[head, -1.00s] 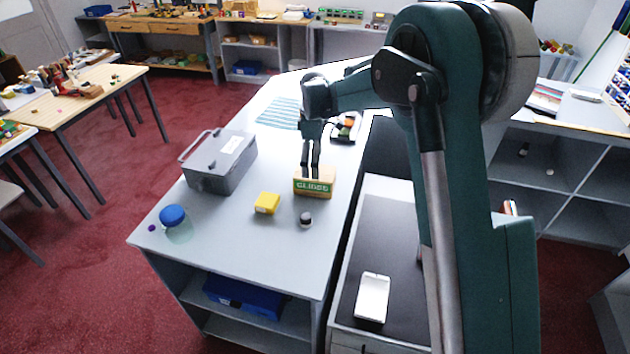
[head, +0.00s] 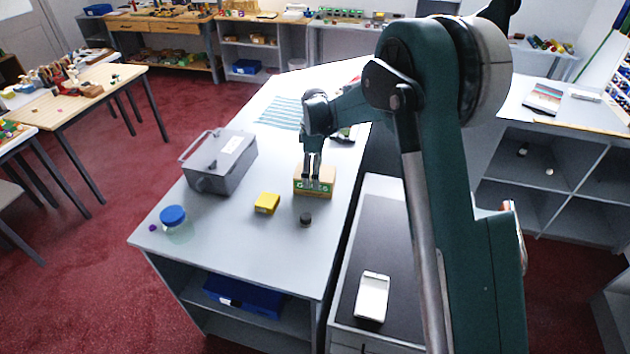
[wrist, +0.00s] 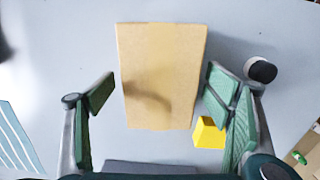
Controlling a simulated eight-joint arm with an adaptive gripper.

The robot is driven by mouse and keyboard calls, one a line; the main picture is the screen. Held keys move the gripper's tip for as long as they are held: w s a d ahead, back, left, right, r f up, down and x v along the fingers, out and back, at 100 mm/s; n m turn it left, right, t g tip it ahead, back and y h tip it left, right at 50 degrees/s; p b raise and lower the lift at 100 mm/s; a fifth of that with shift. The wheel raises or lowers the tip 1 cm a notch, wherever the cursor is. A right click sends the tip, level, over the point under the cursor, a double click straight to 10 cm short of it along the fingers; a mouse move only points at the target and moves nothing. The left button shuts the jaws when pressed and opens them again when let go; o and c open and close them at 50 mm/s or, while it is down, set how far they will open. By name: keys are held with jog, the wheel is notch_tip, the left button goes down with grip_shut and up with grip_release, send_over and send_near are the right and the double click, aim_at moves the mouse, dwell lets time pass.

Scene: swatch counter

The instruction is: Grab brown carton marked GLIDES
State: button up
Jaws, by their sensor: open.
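The brown carton marked GLIDES (head: 327,186) stands on the grey counter, its green label facing the head camera and partly covered by my fingers. My gripper (head: 312,184) is at the carton, in front of its labelled side in the head view. In the wrist view the carton's plain tan top (wrist: 160,75) lies ahead, between the two open green-padded fingers (wrist: 157,92). A gap shows between the left finger and the carton; the right finger is close to its right edge. I cannot tell whether either finger touches it.
A yellow block (head: 267,203) and a small dark knob (head: 305,219) stand close to the carton. A grey metal box (head: 219,162) is to the left, with a blue-lidded jar (head: 173,217) nearer the front. A striped sheet (head: 281,113) lies behind.

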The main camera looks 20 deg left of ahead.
jog(key=c, duration=1.2)
jog(key=shift+c, duration=0.2)
jog(key=shift+r+b, duration=0.35)
jog(key=shift+r, duration=4.65)
